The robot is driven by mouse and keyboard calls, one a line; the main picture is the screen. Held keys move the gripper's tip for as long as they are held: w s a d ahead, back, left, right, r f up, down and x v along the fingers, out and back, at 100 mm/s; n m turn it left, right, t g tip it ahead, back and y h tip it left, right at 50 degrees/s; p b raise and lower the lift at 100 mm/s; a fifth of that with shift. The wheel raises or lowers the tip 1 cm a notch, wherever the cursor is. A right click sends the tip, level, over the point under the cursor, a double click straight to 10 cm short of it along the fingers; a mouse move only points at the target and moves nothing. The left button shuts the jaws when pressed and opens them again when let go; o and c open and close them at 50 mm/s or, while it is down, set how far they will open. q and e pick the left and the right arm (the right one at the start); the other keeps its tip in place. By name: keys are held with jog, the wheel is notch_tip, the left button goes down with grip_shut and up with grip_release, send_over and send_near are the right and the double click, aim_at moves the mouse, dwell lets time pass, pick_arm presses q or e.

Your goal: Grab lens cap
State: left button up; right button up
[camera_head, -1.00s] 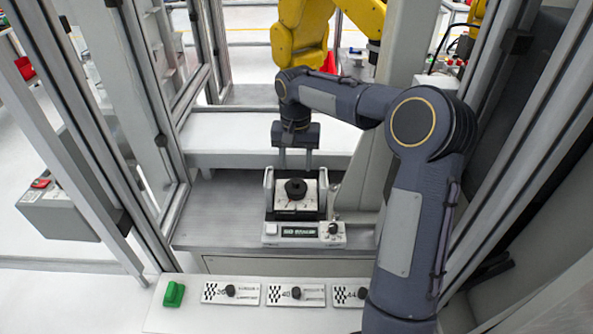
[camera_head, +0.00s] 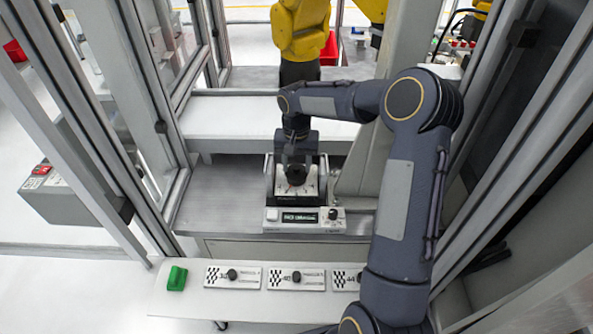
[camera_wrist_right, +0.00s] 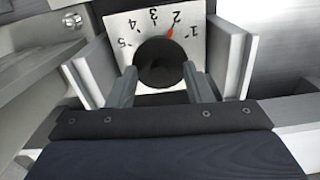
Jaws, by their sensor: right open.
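A black round cap (camera_head: 296,174) sits on a white plate (camera_head: 284,188) in the fixture in the head view. In the right wrist view the black cap (camera_wrist_right: 160,62) covers the middle of the plate (camera_wrist_right: 142,22), which is marked with numbers and a red pointer. My right gripper (camera_head: 297,166) is open and points down over the fixture. In the wrist view its two fingers (camera_wrist_right: 160,72) stand on either side of the cap's near part. I cannot tell whether they touch it. My left gripper is not in view.
Metal side walls (camera_wrist_right: 231,60) flank the plate closely. A control box (camera_head: 305,226) with a display and knob stands in front. A front ledge holds a green block (camera_head: 177,278) and several checkered plates (camera_head: 232,277). Frame posts stand at both sides; a yellow arm (camera_head: 300,28) is behind.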

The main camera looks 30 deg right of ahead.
grip_shut()
jog(key=shift+r, duration=0.1)
